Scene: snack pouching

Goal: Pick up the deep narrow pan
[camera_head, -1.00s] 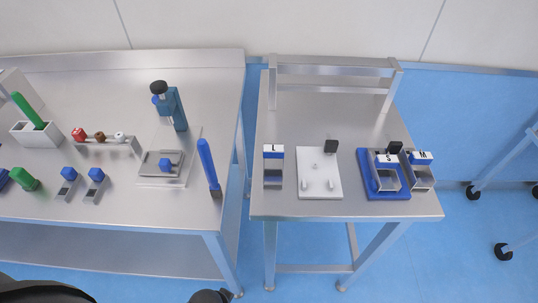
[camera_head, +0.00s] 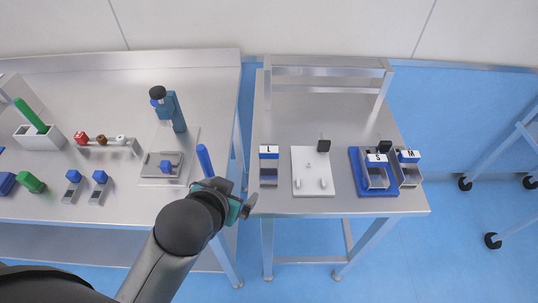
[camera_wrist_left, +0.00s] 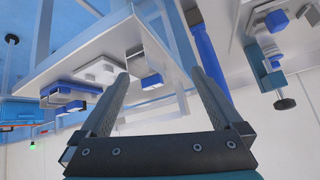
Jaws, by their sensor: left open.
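Three labelled pans with blue and white tags stand on the right table. The L pan (camera_head: 269,166) is narrow and at the left, the S pan (camera_head: 376,172) sits on a blue base, and the M pan (camera_head: 408,170) is beside it at the right. I cannot tell from depth which is the deep narrow one. My left gripper (camera_head: 247,204) is open and empty near the right table's front left corner, apart from the pans. In the left wrist view its fingers (camera_wrist_left: 160,85) are spread, with a blue and white pan (camera_wrist_left: 152,81) beyond them. My right gripper is not in view.
A white board (camera_head: 312,172) with pegs lies between the L pan and the blue base (camera_head: 358,186). A gap separates the tables.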

